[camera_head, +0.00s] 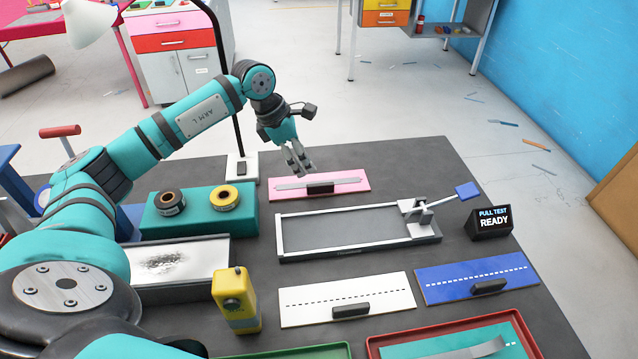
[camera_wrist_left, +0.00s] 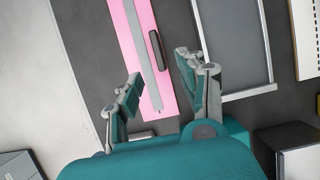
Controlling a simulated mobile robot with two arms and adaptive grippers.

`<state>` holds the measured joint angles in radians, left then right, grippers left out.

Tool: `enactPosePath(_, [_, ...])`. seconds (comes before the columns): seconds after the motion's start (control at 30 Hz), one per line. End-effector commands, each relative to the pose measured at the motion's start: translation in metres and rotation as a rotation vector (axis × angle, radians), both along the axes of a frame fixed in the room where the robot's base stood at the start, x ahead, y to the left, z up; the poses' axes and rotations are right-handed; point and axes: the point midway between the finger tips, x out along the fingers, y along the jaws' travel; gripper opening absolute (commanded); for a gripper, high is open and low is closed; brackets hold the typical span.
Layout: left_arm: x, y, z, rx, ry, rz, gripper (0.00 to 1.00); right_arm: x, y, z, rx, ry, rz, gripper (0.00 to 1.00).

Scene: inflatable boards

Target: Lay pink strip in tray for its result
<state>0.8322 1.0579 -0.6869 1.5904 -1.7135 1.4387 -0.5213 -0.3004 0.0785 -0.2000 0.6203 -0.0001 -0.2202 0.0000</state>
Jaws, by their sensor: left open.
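The pink strip (camera_head: 347,190) lies flat at the back of the dark table, with a grey band along it and a black handle (camera_head: 320,188). It also shows in the left wrist view (camera_wrist_left: 126,38). My left gripper (camera_head: 299,160) is open and empty above the strip's back edge. In the left wrist view the open fingers (camera_wrist_left: 157,80) stand either side of part of the strip, apart from it. The pale-rimmed grey tray (camera_head: 340,230) lies in front of the strip, empty, with a blue-handled clamp (camera_head: 420,212) at its right end. My right gripper is not in view.
A display reading "PULL TEST READY" (camera_head: 490,222) stands right of the tray. White (camera_head: 350,292) and blue (camera_head: 475,272) boards with black handles lie in front. A teal block (camera_head: 200,222) with two tape rolls, and a yellow device (camera_head: 234,298), stand to the left.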

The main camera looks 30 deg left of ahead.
Motion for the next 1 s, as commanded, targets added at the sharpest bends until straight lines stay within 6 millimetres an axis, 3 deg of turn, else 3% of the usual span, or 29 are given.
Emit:
enactPosePath(0.13, [0.007, -0.009, -0.024, -0.002, 0.002, -0.001, 0.40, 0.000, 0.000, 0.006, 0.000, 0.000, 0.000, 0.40])
enactPosePath(0.43, [0.014, -0.016, -0.045, -0.001, 0.001, 0.000, 0.40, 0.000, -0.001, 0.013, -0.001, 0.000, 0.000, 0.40])
enactPosePath(0.7, [0.027, -0.027, -0.079, -0.001, 0.001, 0.000, 0.40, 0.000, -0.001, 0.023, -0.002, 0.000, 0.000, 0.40])
enactPosePath(1.0, [0.028, -0.028, -0.084, 0.001, -0.001, -0.001, 0.40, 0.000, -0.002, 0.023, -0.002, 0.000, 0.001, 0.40])
